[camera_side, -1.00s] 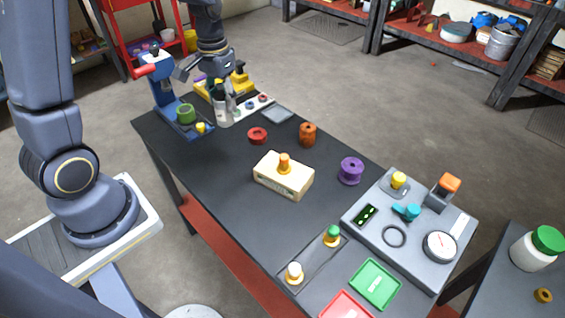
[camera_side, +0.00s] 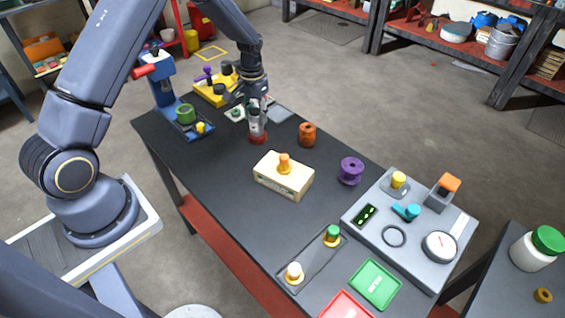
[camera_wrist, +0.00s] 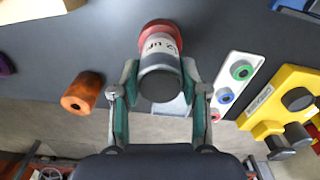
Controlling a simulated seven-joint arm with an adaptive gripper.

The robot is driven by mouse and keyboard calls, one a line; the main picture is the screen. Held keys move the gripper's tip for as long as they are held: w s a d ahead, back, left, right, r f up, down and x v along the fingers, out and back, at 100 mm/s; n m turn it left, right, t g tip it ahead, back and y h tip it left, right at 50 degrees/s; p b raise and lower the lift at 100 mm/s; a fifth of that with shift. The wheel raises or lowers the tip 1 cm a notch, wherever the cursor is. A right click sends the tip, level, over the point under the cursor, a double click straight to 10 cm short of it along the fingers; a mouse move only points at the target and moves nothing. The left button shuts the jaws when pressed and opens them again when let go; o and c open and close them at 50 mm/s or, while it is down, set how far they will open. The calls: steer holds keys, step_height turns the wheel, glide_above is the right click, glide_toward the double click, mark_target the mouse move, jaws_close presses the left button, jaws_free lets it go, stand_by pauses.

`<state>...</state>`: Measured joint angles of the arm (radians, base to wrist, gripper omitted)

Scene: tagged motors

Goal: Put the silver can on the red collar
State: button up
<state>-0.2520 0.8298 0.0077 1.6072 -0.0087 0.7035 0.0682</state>
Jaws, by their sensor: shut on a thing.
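The silver can (camera_side: 256,124) is upright between the fingers of my gripper (camera_side: 252,108). The wrist view shows my gripper (camera_wrist: 160,98) shut around the can (camera_wrist: 160,62), which has a dark end and a label with black marks. The red collar (camera_side: 258,140) is directly under the can on the dark table, and its red rim (camera_wrist: 160,25) shows past the can in the wrist view. I cannot tell whether the can rests on the collar or hangs just above it; the collar's top is mostly hidden.
An orange spool (camera_side: 307,134) stands close to the right of the collar. A cream block with an orange knob (camera_side: 283,176) is in front. A blue press (camera_side: 175,110) stands left, a yellow rack (camera_side: 216,92) behind. A purple spool (camera_side: 351,171) is farther right.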

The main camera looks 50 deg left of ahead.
steer(key=o, duration=1.2)
steer(key=shift+f, duration=0.15)
steer(key=shift+c, duration=0.2)
steer(key=s+d+r+t, duration=0.1)
steer(key=s+d+r, duration=0.1)
steer(key=r, duration=0.8)
steer(key=s+d+r, duration=0.1)
steer(key=r, duration=0.8)
steer(key=s+d+r+m+t, duration=0.1)
steer(key=s+d+r, duration=0.3)
steer(key=s, duration=0.7)
steer(key=s+d+r+m+t, duration=0.1)
steer(key=s+d+r+t, duration=0.2)
steer(key=s, duration=0.8)
steer(key=shift+s+d+r+t, duration=0.3)
steer(key=shift+d+r, duration=0.15)
steer(key=shift+d, duration=0.55)
